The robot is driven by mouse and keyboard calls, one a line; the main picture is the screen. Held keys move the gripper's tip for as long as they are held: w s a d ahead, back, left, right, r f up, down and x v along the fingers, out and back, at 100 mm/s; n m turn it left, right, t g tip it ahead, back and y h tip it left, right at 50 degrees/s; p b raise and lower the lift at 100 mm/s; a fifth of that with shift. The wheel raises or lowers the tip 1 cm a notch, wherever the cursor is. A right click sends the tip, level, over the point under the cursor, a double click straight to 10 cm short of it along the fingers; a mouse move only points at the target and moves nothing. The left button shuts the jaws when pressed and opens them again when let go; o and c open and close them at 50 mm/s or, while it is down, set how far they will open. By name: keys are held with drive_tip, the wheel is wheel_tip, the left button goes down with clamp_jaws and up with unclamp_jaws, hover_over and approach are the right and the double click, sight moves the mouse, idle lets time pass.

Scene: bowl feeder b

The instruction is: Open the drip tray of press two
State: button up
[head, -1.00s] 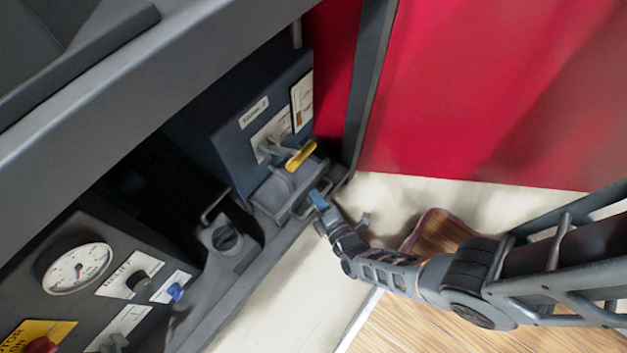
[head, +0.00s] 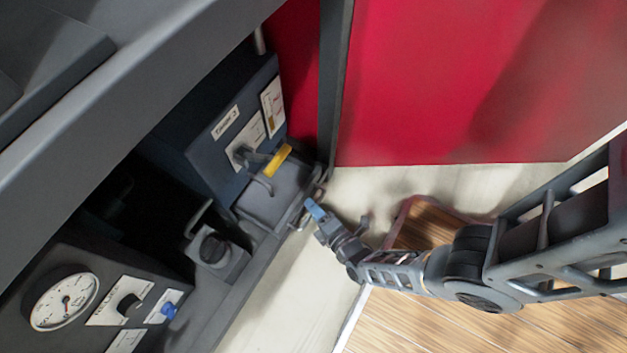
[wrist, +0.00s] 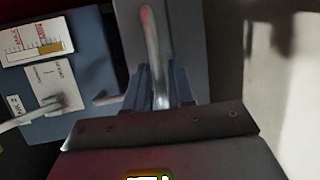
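Press two is the blue-grey box (head: 232,135) with a white label and a yellow-ended lever (head: 277,160). Its drip tray (head: 262,206) is the low grey part at its foot, with a thin grey bar handle at its front. In the wrist view the pale handle bar (wrist: 152,45) runs lengthwise between my two blue fingers. My gripper (head: 314,209) is at the tray's front; it also shows in the wrist view (wrist: 159,90). The fingers appear closed against the bar on both sides. The tray's inside is hard to make out.
A grey shelf edge (head: 120,80) overhangs. A red wall panel (head: 450,80) is behind.

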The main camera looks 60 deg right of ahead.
drive_tip(key=p+v, duration=0.1)
drive_tip(key=v, duration=0.6)
drive_tip(key=shift+s+a+p, duration=0.15)
drive_tip(key=shift+s+p, duration=0.15)
drive_tip(key=shift+p, duration=0.1)
drive_tip(key=s+a+r+m+y, duration=0.2)
drive_tip(key=s+r+m, duration=0.15)
drive_tip(key=r, duration=0.65)
drive_tip(key=s+a+r+m+y, duration=0.2)
drive_tip(key=s+r+m, duration=0.15)
drive_tip(key=r, duration=0.55)
drive_tip(key=s+a+r+m+y, duration=0.2)
drive_tip(key=s+r+m, duration=0.15)
drive_tip(key=r, duration=0.65)
wheel_tip(320, 180, up, 45)
drive_tip(key=m+p, duration=0.4)
drive_tip(key=p, duration=2.5)
drive_tip(key=shift+d+p, duration=0.3)
